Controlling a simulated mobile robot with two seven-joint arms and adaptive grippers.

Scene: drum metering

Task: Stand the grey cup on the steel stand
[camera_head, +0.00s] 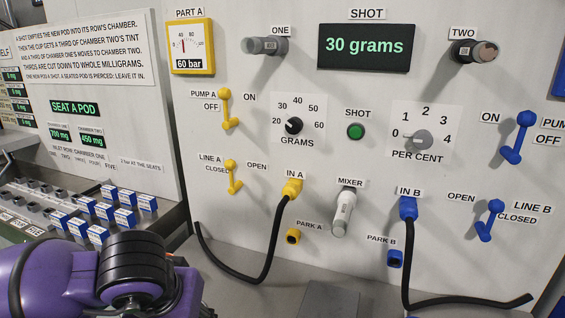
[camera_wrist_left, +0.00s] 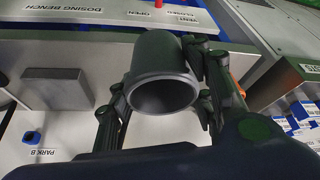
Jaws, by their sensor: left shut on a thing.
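The grey cup (camera_wrist_left: 163,68) is in the left wrist view, held between the fingers of my left gripper (camera_wrist_left: 160,88). Its round, dark opening faces the wrist camera, and the inside looks empty, though it is in shadow. A flat grey square block, which looks like the steel stand (camera_wrist_left: 57,88), is to the left of the cup in that view, apart from it. A grey slab, probably the same stand (camera_head: 328,299), shows at the bottom edge of the head view, below the mixer nozzle (camera_head: 343,212). The head view shows my purple left arm at lower left, but not the gripper or cup.
Black hoses run from the yellow IN A plug (camera_head: 292,188) and blue IN B plug (camera_head: 408,207) down to the bench. Rows of blue-and-white pods (camera_head: 98,212) stand at the left. The panel carries levers and dials. The shot display (camera_head: 364,47) reads 30 grams.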

